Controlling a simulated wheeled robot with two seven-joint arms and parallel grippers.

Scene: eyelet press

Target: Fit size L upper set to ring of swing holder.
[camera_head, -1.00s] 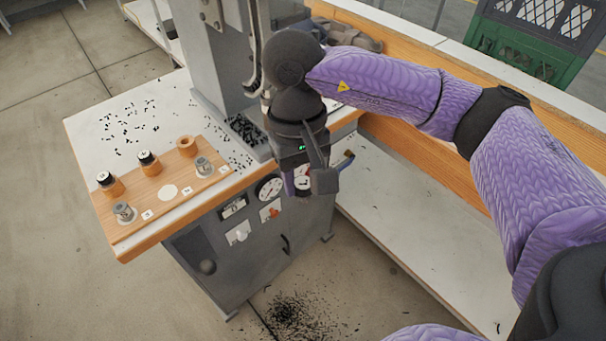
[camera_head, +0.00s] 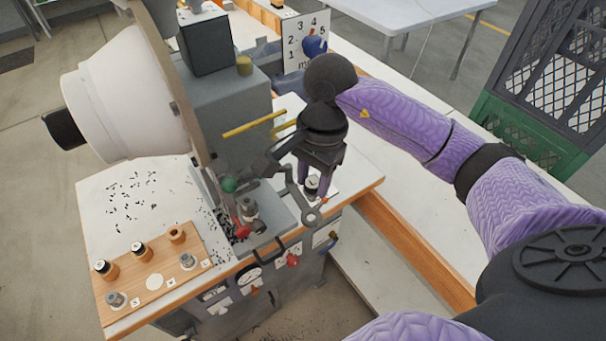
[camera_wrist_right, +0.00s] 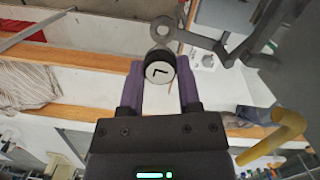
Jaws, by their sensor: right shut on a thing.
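The size L upper set (camera_head: 312,186) is a small dark cylinder with a white face. It is between the fingers of my right gripper (camera_head: 312,183), which is shut on it. In the right wrist view, its face (camera_wrist_right: 158,73) carries a black L-shaped mark, and the purple fingers of the right gripper (camera_wrist_right: 160,95) grip its sides. The swing holder's grey ring (camera_head: 312,217) is just in front of and below the held set in the head view. In the wrist view the ring (camera_wrist_right: 163,28) appears just beyond it, apparently empty; exact clearance is unclear. My left gripper is not in view.
A wooden board (camera_head: 135,300) at the press table's left holds several dark-topped and grey pieces and an empty wooden peg. The grey press (camera_head: 230,115), with a yellow bar (camera_head: 253,124) and red and green knobs, stands close left of my gripper. Black bits litter the tabletop.

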